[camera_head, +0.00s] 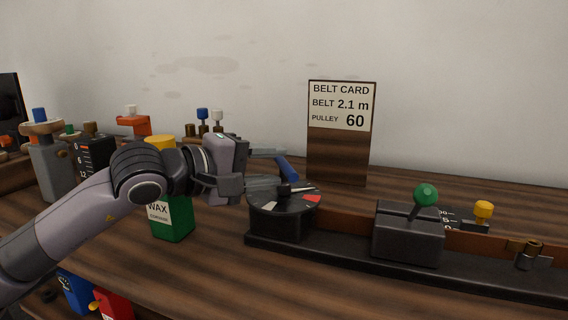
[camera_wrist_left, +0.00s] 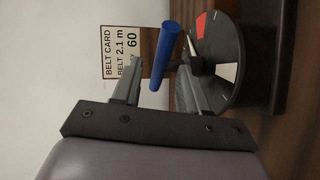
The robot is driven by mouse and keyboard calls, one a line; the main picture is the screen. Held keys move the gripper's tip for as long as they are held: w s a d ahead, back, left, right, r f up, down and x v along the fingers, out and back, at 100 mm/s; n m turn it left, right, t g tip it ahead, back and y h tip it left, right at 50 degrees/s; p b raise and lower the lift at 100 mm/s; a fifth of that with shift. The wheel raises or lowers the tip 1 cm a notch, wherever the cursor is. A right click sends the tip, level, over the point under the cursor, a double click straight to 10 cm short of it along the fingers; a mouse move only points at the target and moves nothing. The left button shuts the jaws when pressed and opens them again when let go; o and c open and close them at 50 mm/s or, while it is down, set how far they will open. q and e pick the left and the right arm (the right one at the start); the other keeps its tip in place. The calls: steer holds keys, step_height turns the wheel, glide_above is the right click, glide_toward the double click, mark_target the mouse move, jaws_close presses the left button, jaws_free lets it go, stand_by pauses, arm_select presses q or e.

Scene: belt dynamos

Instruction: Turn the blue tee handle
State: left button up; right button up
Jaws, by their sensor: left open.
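The blue tee handle (camera_head: 288,167) is a blue bar at the dark round dial (camera_head: 284,228), which has red and white sectors and stands at the left end of a black base. My left gripper (camera_head: 278,170) is at the handle, its fingers pointing right towards it. In the left wrist view the blue bar (camera_wrist_left: 164,57) lies tilted between the two spread fingers of the gripper (camera_wrist_left: 160,68), with gaps visible on both sides. The dial (camera_wrist_left: 222,62) is to the right there. My right gripper is not in view.
A sign reading BELT CARD, belt 2.1 m, pulley 60 (camera_head: 341,105) stands behind the dial. A grey block with a green-knobbed lever (camera_head: 425,195) and a yellow knob (camera_head: 484,210) are to the right. A green wax container (camera_head: 172,222) stands close below my left forearm.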

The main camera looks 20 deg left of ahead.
mark_target(280, 165)
arm_select(q)
steer(key=shift+x, duration=1.7)
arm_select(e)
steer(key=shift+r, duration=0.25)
